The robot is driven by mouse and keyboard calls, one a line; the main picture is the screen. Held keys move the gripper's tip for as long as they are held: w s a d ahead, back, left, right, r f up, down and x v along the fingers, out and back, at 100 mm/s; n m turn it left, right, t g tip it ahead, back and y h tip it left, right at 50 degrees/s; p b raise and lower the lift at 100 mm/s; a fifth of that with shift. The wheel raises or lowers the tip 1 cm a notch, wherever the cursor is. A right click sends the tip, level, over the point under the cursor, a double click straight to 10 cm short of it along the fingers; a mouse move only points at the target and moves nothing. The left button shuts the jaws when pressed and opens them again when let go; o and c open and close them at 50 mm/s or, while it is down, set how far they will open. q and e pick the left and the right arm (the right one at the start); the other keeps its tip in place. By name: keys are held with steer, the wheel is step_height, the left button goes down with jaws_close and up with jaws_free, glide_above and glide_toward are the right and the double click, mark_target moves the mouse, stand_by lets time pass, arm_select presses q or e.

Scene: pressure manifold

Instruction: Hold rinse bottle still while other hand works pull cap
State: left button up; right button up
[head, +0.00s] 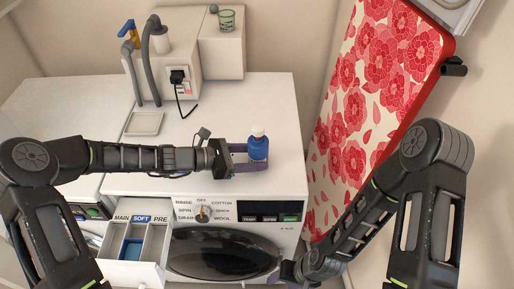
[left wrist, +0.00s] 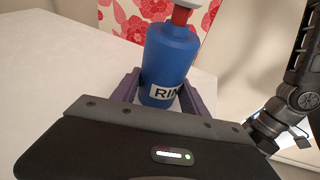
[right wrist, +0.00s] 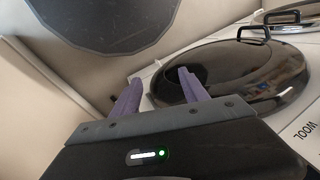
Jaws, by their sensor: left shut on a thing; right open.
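The blue rinse bottle (head: 258,149) stands upright on the washer top near its right front edge. In the left wrist view the bottle (left wrist: 168,60) shows part of a white label, a red neck and a white cap (left wrist: 200,3) cut off by the frame's top. In the head view the cap (head: 258,132) is small and pale. My left gripper (head: 250,157) is shut on the bottle's body, one finger on each side. My right gripper (right wrist: 155,90) is open and empty, low in front of the washer near the round door; in the head view its fingertips are hard to make out.
The washer top (head: 200,110) is mostly clear. An open detergent drawer (head: 130,250) juts out at front left, beside the round door (head: 222,253). A flowered ironing board (head: 370,100) leans at the right. Box units with hoses (head: 165,65) stand at the back.

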steer(key=shift+c, duration=0.3)
